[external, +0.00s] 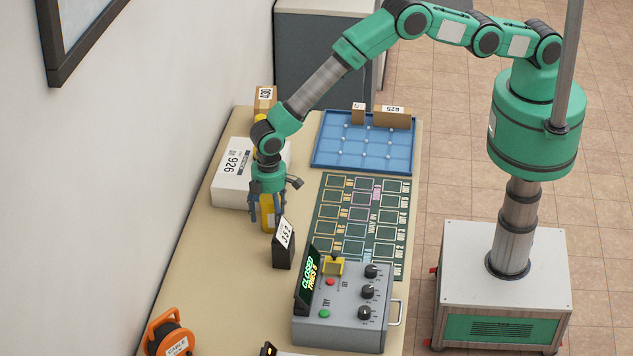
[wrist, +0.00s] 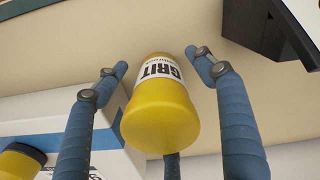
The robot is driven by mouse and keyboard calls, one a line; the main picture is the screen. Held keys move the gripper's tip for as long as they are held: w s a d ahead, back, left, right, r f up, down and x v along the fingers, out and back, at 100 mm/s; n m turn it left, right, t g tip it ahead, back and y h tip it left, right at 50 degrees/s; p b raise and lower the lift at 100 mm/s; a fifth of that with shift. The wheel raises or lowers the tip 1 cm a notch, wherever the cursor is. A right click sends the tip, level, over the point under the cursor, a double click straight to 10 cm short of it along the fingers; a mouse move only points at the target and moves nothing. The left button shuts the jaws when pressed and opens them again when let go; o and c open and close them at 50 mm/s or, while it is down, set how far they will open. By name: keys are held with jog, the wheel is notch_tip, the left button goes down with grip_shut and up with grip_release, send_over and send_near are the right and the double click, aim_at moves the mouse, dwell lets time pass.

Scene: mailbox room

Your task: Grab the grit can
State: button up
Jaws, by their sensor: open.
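The grit can (wrist: 157,115) is yellow with a white label reading GRIT. In the wrist view it stands between the fingers of my gripper (wrist: 158,62), with a visible gap on both the left and right sides. The fingers are blue and spread open. In the external view my gripper (external: 268,212) points down over the can (external: 267,210), which shows yellow between the fingers. The fingers hide part of the can there.
A black block with a number label (external: 284,248) stands close to the can. A white box marked 926 (external: 232,170) is behind it. A grey control box (external: 345,310), a green mat (external: 385,225), a blue tray (external: 335,155) and an orange reel (external: 172,335) share the table.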

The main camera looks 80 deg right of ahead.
aim_at(270, 207)
dwell(0.4)
jog(key=shift+r, duration=0.1)
jog(key=c, duration=1.7)
jog(key=shift+r, duration=0.15)
jog(key=shift+r, duration=0.75)
jog(key=shift+w+r, duration=0.1)
jog(key=shift+r, duration=0.75)
jog(key=s+d, duration=0.2)
jog(key=s, duration=0.2)
jog(key=s+d+r+b, duration=0.1)
jog(key=s+d, duration=0.2)
jog(key=s, duration=0.2)
jog(key=s+d, duration=0.3)
jog(key=s, duration=0.1)
jog(key=shift+s+d+r+b, duration=0.1)
jog(key=shift+s+r+b, duration=0.15)
jog(key=shift+s+b, duration=0.15)
